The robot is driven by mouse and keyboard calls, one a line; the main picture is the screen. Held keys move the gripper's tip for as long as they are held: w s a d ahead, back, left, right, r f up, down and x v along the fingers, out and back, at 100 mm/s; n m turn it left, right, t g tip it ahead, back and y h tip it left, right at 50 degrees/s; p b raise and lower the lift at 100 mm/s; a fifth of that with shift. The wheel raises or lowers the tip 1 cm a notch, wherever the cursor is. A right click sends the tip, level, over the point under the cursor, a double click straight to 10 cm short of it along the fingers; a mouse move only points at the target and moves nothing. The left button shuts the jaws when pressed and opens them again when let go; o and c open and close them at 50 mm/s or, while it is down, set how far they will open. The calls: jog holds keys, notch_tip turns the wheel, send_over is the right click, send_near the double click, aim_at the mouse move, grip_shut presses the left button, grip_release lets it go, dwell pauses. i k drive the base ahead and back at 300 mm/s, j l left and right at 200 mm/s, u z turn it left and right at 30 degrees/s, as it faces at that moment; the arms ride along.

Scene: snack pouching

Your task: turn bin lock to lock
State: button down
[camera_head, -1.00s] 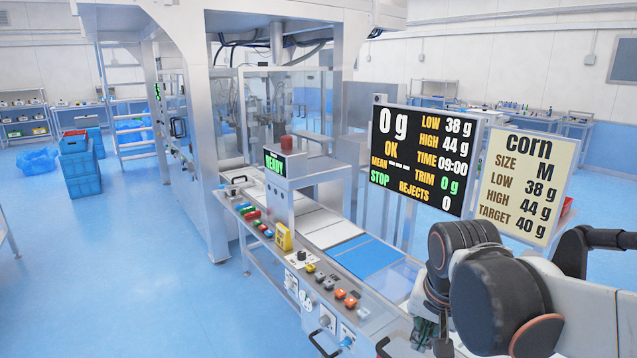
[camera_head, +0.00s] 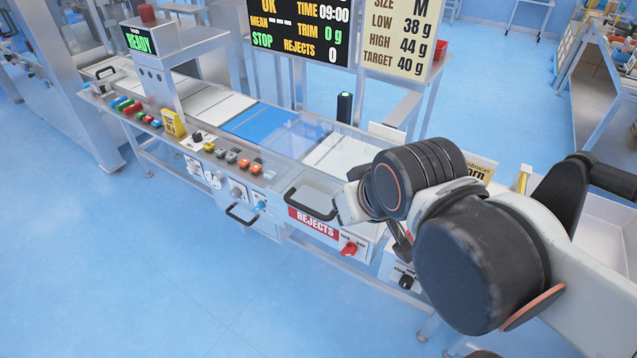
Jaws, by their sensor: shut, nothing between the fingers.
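The reject bin's front (camera_head: 315,222) carries a red "REJECTS" label, below the right part of the conveyor. A red rotary knob (camera_head: 349,248), which looks like the bin lock, sits on a white plate to the right of that label. The small print around it is too small to read, so I cannot tell its setting. My gripper (camera_head: 402,244) is partly hidden behind my dark arm joints. It is shut and empty, to the right of the red knob and apart from it in the picture.
A black handle (camera_head: 311,205) juts out above the label. Another handle (camera_head: 242,215) is to its left. A black knob (camera_head: 406,282) is at lower right. Buttons (camera_head: 243,163) line the conveyor's front edge. A white tray (camera_head: 598,235) stands at right. The floor in front is clear.

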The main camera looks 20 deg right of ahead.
aim_at(350, 249)
jog(key=k+j+z, duration=0.2)
jog(key=j+z, duration=0.3)
jog(key=k+j+z, duration=0.2)
jog(key=z, duration=0.3)
jog(key=k+j, duration=0.3)
jog(key=k+j+z, duration=0.15)
jog(key=k, duration=0.4)
jog(key=k+j, duration=0.35)
jog(key=k+z, duration=0.05)
